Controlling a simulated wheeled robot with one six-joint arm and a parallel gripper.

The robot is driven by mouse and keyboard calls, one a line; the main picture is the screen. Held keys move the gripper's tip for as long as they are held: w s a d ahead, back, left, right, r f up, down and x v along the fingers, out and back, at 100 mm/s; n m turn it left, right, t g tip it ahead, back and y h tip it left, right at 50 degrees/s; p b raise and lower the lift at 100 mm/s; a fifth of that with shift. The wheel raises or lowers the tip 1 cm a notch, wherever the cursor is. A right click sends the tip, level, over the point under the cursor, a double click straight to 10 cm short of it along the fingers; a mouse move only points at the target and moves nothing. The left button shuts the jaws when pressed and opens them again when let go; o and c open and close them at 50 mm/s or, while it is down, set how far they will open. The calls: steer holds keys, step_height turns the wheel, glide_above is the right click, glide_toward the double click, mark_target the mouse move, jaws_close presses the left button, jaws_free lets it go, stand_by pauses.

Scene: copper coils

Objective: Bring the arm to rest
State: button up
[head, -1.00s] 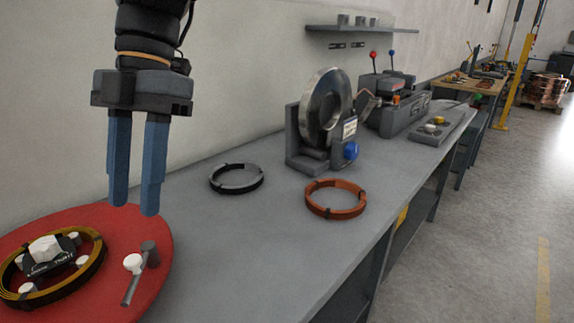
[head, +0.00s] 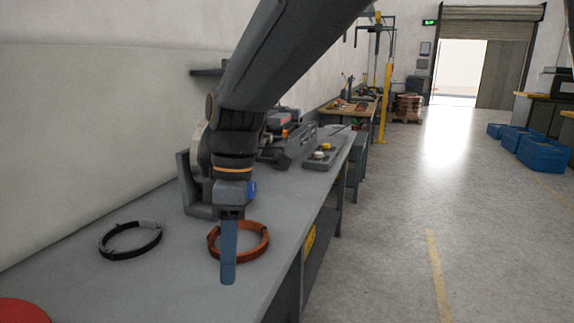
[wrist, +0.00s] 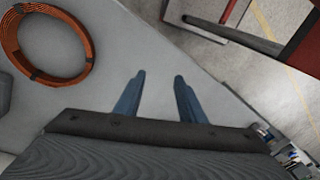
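My gripper (head: 229,280) points down over the near side of the grey bench in the head view, where its fingers overlap one side of the copper-orange coil ring. In the wrist view my gripper (wrist: 160,77) shows two blue fingers apart with nothing between them. The orange coil (head: 265,250) lies on the bench; it also shows at the upper left of the wrist view (wrist: 16,67). My arm (head: 285,55) reaches across the top of the head view.
A black and grey ring (head: 130,254) lies on the bench (head: 180,285). My arm partly hides a machine stand (head: 187,180) behind it. A red disc (head: 22,312) shows at the lower left corner. Open floor (head: 400,230) lies to the right, with blue bins (head: 535,152) beyond.

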steer(key=w+d+f+m+t+p, duration=0.1)
steer(key=d+f+m, duration=0.2)
steer(key=d+m, duration=0.35)
steer(key=w+d+f+m, duration=0.1)
steer(key=d+f+m, duration=0.15)
steer(key=d, duration=0.75)
steer(key=s+d+f+m, duration=0.2)
steer(key=s+d+m, duration=0.1)
steer(key=d+m, duration=0.2)
steer(key=s+d+f+m+t+p, duration=0.1)
steer(key=s+d+f+m, duration=0.1)
steer(key=d+m, duration=0.4)
steer(key=s+d, duration=0.1)
steer(key=d, duration=0.2)
steer(key=shift+s+d+f+h, duration=0.15)
steer(key=shift+s+f+h, duration=0.05)
steer(key=shift+h, duration=0.2)
